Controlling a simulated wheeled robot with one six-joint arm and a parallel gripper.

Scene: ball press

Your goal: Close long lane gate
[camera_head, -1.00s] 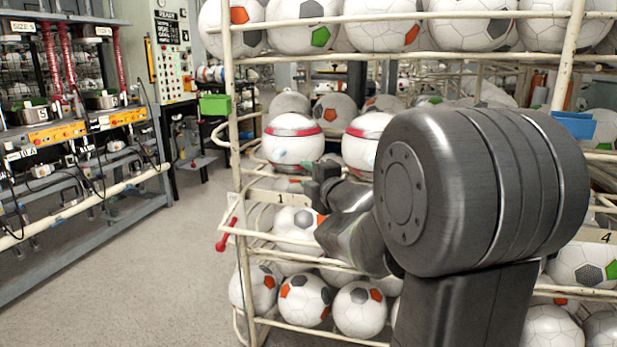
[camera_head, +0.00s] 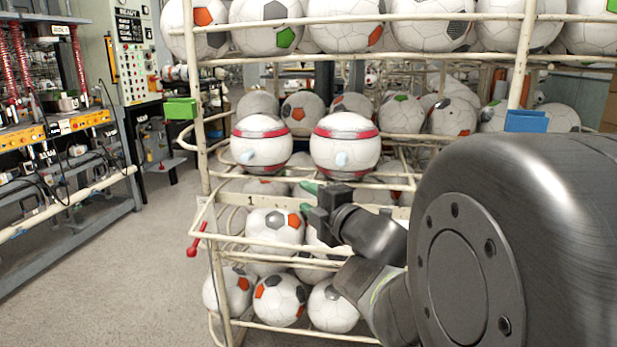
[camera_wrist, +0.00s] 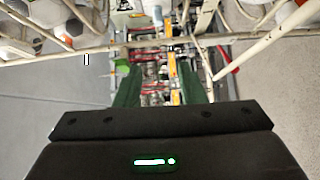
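A pale tubular gate bar (camera_head: 250,238) with a red handle (camera_head: 196,240) crosses the left end of the lane marked 1 on the ball rack. Whether this is the long lane gate, and how far it is swung, I cannot tell. The red handle also shows in the wrist view (camera_wrist: 227,62), right of the fingers. My gripper (camera_head: 306,200) is in front of the rack, right of the handle and below the two red-banded balls. In the wrist view its green fingers (camera_wrist: 160,88) are apart with nothing between them.
Two red-banded balls (camera_head: 262,146) (camera_head: 345,146) sit on the middle shelf. More balls (camera_head: 280,300) fill the lower shelf. A control panel (camera_head: 135,55) and workbenches (camera_head: 60,200) stand at left. The floor (camera_head: 120,290) between bench and rack is clear.

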